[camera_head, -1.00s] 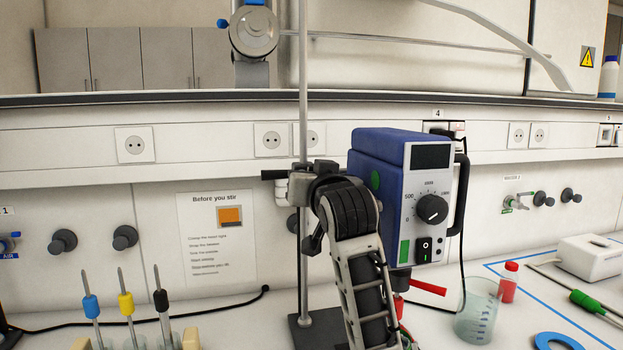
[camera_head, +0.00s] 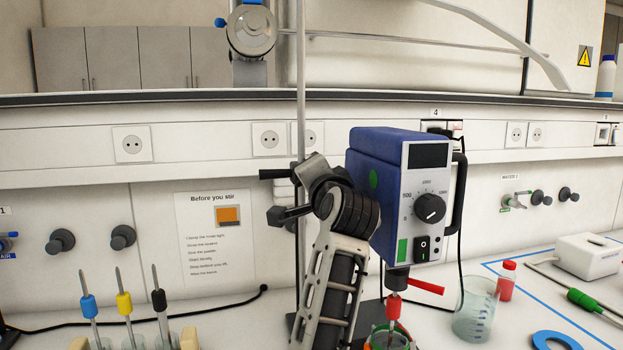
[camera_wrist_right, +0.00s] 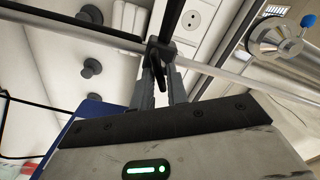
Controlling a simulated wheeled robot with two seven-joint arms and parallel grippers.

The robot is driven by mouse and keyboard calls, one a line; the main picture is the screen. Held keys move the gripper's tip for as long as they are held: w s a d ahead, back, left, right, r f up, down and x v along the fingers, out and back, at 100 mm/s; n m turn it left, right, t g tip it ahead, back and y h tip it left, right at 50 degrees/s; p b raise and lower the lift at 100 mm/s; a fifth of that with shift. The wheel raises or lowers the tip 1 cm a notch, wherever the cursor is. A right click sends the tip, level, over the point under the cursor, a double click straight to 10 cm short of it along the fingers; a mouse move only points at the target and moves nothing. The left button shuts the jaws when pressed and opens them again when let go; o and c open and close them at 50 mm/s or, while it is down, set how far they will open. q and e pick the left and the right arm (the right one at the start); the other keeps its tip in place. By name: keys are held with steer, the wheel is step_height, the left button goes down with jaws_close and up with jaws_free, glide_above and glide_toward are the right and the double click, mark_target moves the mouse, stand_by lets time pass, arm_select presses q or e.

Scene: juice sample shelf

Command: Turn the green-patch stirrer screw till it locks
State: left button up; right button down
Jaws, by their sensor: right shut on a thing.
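The blue stirrer (camera_head: 382,165) with a round green patch (camera_head: 374,180) on its side hangs beside the upright metal rod (camera_head: 301,90). A black clamp with a dark screw (camera_wrist_right: 157,62) sits on the rod in the right wrist view. My right gripper (camera_wrist_right: 160,85) is shut on this screw, with one finger on each side of it. In the head view my right arm crosses in front of the rod and hides the screw and fingertips. My left gripper is in neither current view.
A red lever (camera_head: 427,287) and a red-collared shaft (camera_head: 393,307) are below the stirrer. A beaker (camera_head: 475,310) and a red-capped bottle (camera_head: 507,281) stand at right. Several coloured-handled probes (camera_head: 124,302) stand at left. A metal vessel (camera_head: 250,30) is above.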

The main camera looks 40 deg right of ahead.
steer(key=m, duration=0.5)
steer(key=shift+f+m, duration=0.15)
steer(key=shift+m, duration=0.25)
stand_by(0.4)
steer(key=c, duration=1.4)
jaws_free()
